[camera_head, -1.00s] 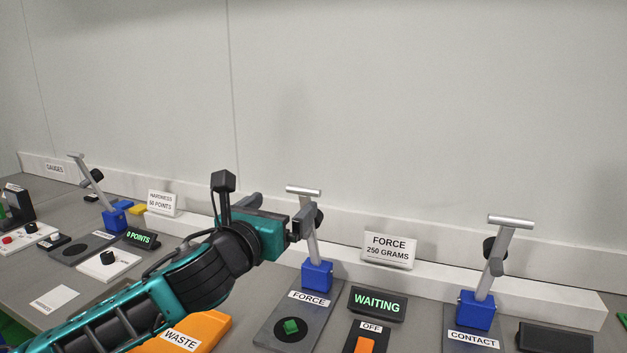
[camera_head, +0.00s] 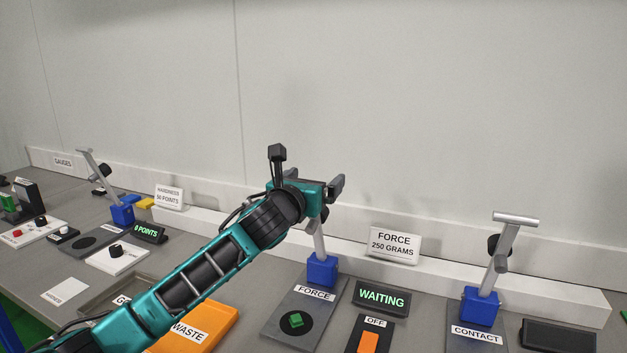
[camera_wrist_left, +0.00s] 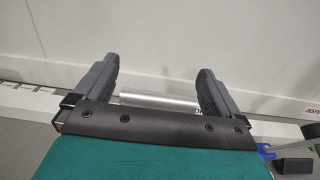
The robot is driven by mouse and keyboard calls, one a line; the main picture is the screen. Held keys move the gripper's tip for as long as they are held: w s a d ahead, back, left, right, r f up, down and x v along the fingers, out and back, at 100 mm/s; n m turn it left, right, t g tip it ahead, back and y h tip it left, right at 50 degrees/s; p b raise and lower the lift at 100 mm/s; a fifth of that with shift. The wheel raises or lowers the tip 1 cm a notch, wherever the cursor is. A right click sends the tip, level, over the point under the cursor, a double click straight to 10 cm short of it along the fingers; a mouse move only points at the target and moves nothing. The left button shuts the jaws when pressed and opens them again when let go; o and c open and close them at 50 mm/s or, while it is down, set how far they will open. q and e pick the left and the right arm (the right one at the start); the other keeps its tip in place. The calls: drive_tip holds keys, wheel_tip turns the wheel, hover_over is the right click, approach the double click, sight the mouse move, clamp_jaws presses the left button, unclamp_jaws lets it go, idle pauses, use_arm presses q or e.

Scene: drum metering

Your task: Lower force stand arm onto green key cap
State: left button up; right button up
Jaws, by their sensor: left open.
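The force stand stands at centre right in the head view, with a blue block (camera_head: 321,270) and a raised grey arm (camera_head: 318,240) mostly hidden behind my left gripper. Its silver crossbar (camera_wrist_left: 160,101) shows in the left wrist view between the two fingers, apart from both. The green key cap (camera_head: 296,320) sits on the dark disc of the stand's FORCE base plate (camera_head: 268,331). My left gripper (camera_head: 338,190) is open at the top of the stand arm; it also shows in the wrist view (camera_wrist_left: 158,85). My right gripper is not in view.
A WAITING display (camera_head: 382,299) and an OFF switch with an orange rocker (camera_head: 369,343) are right of the force base. A CONTACT stand (camera_head: 480,307) stands farther right. An orange WASTE tray (camera_head: 222,325) lies left, under my arm. A wall is behind.

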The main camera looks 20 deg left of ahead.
use_arm(q)
drive_tip(key=c, duration=1.4)
drive_tip(key=shift+s+f+t+b, duration=0.3)
drive_tip(key=shift+s+f+b, duration=0.25)
drive_tip(key=shift+b, duration=0.4)
drive_tip(key=s+f+t+b, duration=0.2)
drive_tip(key=s+b, duration=0.2)
drive_tip(key=b, duration=0.2)
drive_tip(key=s+f+t+b, duration=0.2)
drive_tip(key=s+b, duration=0.1)
drive_tip(key=b, duration=0.4)
drive_tip(key=s+f+t+b, duration=0.2)
drive_tip(key=s+b, duration=0.2)
drive_tip(key=b, duration=0.3)
drive_tip(key=shift+s+a+f, duration=0.2)
drive_tip(key=shift+s+f, duration=0.15)
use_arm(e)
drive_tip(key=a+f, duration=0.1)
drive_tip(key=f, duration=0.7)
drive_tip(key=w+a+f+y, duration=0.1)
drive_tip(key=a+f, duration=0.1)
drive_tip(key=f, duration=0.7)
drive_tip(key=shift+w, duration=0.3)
use_arm(q)
drive_tip(key=shift+t, duration=0.3)
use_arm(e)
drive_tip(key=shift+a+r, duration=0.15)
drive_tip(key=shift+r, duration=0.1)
